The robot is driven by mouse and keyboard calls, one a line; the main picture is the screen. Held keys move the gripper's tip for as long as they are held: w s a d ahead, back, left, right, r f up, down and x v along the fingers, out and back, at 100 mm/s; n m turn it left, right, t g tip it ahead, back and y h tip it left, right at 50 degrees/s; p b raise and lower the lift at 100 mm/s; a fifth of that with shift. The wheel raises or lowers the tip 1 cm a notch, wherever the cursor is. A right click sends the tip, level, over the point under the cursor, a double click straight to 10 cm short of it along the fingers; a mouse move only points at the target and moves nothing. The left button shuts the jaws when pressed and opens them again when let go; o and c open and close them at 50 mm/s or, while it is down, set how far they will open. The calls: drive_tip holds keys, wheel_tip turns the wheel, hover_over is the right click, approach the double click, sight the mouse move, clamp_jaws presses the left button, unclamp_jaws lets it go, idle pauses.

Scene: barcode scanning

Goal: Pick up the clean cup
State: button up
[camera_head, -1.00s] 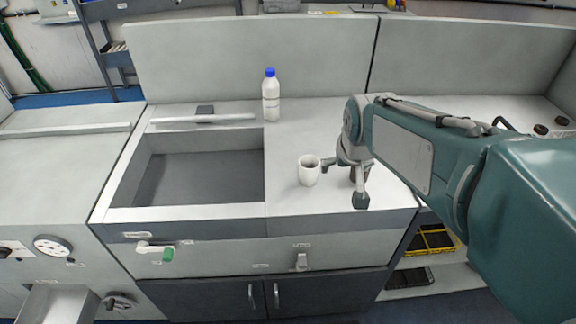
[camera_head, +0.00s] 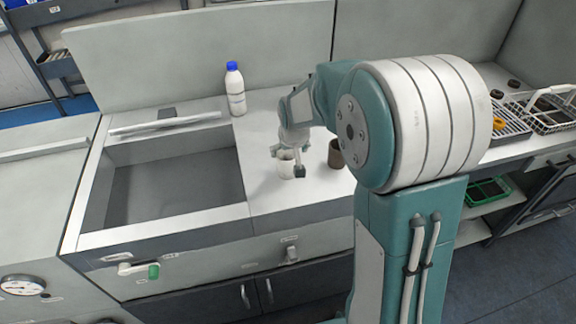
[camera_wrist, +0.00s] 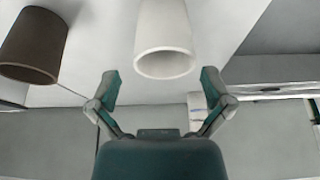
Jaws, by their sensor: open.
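A white cup (camera_head: 285,168) stands upright on the counter right of the sink. It also shows in the wrist view (camera_wrist: 165,35), just beyond the open fingers and roughly centred ahead of them. My gripper (camera_head: 287,163) is at the cup in the head view and hides part of it. In the wrist view my gripper (camera_wrist: 158,92) is open, its two fingers spread apart with nothing held. A brown, dirty-looking cup (camera_head: 335,154) stands to the right of the white cup; it shows at the upper left in the wrist view (camera_wrist: 33,45).
A white bottle with a blue cap (camera_head: 235,90) stands behind the sink's right corner. The open sink (camera_head: 172,180) lies left of the cups. My arm covers the counter's right part. A wire rack (camera_head: 550,108) stands at the far right.

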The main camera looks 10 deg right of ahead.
sight(286, 159)
drive_tip(key=x, duration=0.4)
drive_tip(key=shift+s+a+f, duration=0.1)
drive_tip(key=shift+s+a, duration=0.05)
drive_tip(key=shift+a, duration=0.2)
drive_tip(key=shift+d+f, duration=0.1)
drive_tip(key=shift+f, duration=0.15)
drive_tip(key=c, duration=1)
drive_tip(key=shift+o, duration=0.2)
drive_tip(key=shift+r, duration=0.1)
